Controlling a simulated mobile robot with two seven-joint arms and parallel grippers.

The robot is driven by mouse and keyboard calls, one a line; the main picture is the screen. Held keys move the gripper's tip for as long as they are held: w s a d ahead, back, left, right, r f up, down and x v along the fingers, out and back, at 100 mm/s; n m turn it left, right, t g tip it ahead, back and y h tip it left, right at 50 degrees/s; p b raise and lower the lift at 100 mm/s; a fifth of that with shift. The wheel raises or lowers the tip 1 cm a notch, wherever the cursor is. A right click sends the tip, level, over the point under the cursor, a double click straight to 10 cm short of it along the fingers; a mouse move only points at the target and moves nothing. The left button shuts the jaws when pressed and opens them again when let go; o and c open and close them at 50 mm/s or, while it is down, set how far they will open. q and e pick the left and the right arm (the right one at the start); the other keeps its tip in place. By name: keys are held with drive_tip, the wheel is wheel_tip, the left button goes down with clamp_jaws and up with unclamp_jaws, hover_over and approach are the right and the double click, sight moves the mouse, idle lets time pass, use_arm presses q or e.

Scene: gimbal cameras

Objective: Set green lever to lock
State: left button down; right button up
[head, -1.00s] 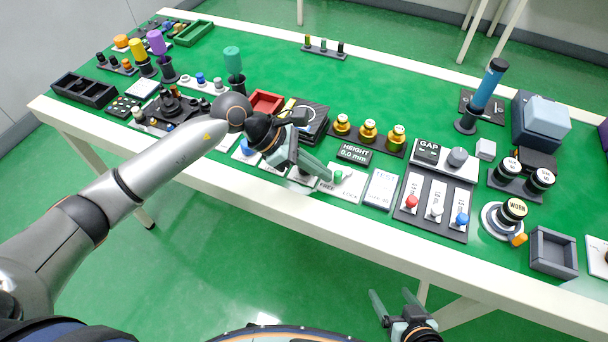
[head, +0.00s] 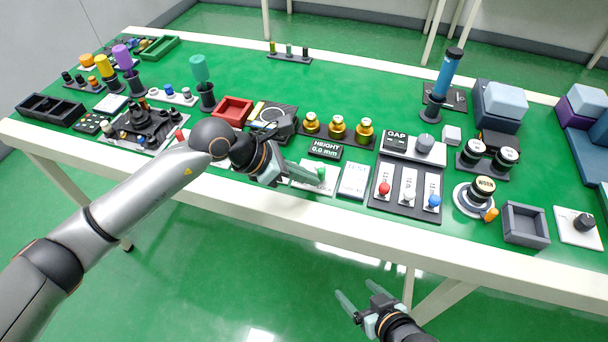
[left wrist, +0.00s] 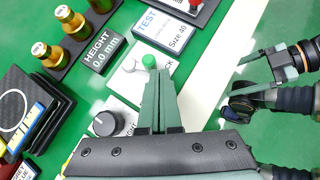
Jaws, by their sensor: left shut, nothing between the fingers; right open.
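The green lever (head: 320,172) is a small green knob on a white plate (head: 309,184) near the front edge of the table. In the left wrist view the green lever (left wrist: 149,62) stands on the white plate (left wrist: 128,82), just beyond my fingertips; part of the word LOCK shows to its right. My left gripper (head: 318,178) is shut and empty, its fingertips right at the lever. In the left wrist view the fingers (left wrist: 160,75) hide part of the plate; I cannot tell if they touch the knob. My right gripper (head: 356,300) is open and empty, in front of the table.
A HEIGHT display (head: 325,150) stands behind the lever. A dark dial (left wrist: 109,123) is beside the fingers. Floor in front of the table is clear.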

drive_tip(key=shift+f, duration=0.1)
use_arm(q)
drive_tip(key=shift+w+a+b, duration=0.25)
drive_tip(key=shift+w+b, duration=0.35)
drive_tip(key=shift+w, duration=0.2)
use_arm(e)
drive_tip(key=shift+s+f, duration=0.1)
drive_tip(key=shift+f, duration=0.4)
